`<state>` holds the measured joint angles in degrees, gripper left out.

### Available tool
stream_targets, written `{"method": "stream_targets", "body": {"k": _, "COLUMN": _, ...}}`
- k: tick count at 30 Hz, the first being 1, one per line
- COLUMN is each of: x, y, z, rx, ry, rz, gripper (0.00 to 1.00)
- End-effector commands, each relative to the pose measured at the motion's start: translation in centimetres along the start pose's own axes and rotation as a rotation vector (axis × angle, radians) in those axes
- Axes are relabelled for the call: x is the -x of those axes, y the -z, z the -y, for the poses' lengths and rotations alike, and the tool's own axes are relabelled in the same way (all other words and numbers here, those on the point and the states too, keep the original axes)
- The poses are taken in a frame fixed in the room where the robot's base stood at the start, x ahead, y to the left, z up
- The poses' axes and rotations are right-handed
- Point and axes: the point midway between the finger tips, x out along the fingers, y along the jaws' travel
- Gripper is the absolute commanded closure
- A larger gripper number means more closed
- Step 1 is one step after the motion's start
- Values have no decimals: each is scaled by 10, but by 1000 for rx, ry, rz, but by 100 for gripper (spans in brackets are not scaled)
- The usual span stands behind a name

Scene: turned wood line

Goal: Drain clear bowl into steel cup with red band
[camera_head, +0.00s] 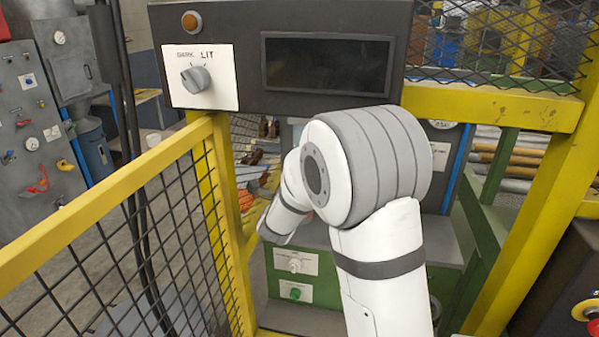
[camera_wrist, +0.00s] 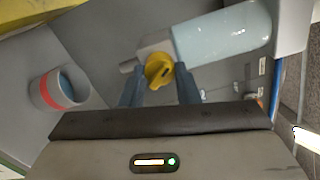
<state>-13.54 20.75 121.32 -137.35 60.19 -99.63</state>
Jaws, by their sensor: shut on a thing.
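In the wrist view the clear bowl (camera_wrist: 225,42) lies across the upper right, pale blue-green and see-through. A grey fitting at its left end carries a yellow knob (camera_wrist: 160,70) and a short grey spout (camera_wrist: 129,66). My gripper (camera_wrist: 160,82) is shut on the yellow knob, a finger at each side. The steel cup with red band (camera_wrist: 45,88) is at the left, apart from my gripper, and its mouth shows something bluish inside. Whether liquid is flowing cannot be told. In the head view my arm hides the gripper, and I cannot make out bowl or cup.
In the head view a yellow mesh guard (camera_head: 110,240) stands at the left and a yellow post (camera_head: 540,200) at the right. A dark panel (camera_head: 285,45) with a DARK/LIT switch (camera_head: 196,79) spans above my arm.

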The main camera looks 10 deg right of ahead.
Motion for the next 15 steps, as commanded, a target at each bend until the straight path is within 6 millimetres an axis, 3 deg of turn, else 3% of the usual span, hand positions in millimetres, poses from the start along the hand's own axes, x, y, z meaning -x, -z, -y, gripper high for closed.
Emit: {"method": "stream_targets", "body": {"k": 15, "x": 0, "y": 0, "z": -1, "rx": 163, "ry": -4, "rz": 1, "gripper": 94}}
